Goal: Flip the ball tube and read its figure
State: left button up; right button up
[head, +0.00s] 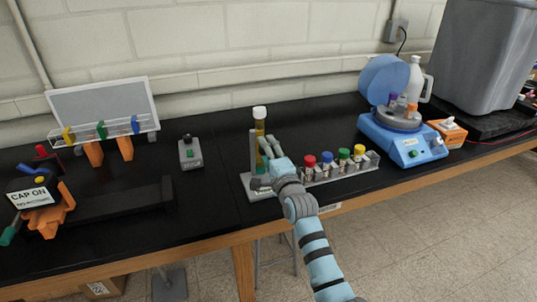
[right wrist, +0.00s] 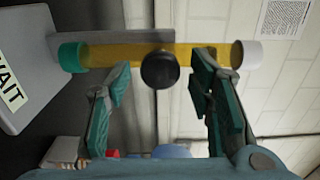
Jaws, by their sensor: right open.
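The ball tube (head: 260,128) is a slim amber tube with a white cap on top, upright on a grey stand (head: 252,150). In the right wrist view the tube (right wrist: 115,56) lies across the picture, with a teal end at left, a white end at right and a round black knob (right wrist: 160,70) at its middle. My right gripper (head: 267,148) is in front of the tube. In its wrist view the gripper (right wrist: 163,76) is open, its fingers on either side of the knob; contact cannot be told. No ball or figure can be made out. My left gripper is not in view.
A rack of colour-capped vials (head: 335,166) stands right of the tube, close to my right arm. A blue centrifuge (head: 405,143) with its lid up is farther right. A grey switch box (head: 190,153) and a "CAP ON" sign (head: 32,196) are at left.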

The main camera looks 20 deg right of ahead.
jog(key=s, duration=1.2)
jog(key=shift+d, duration=0.4)
jog(key=shift+w, duration=0.1)
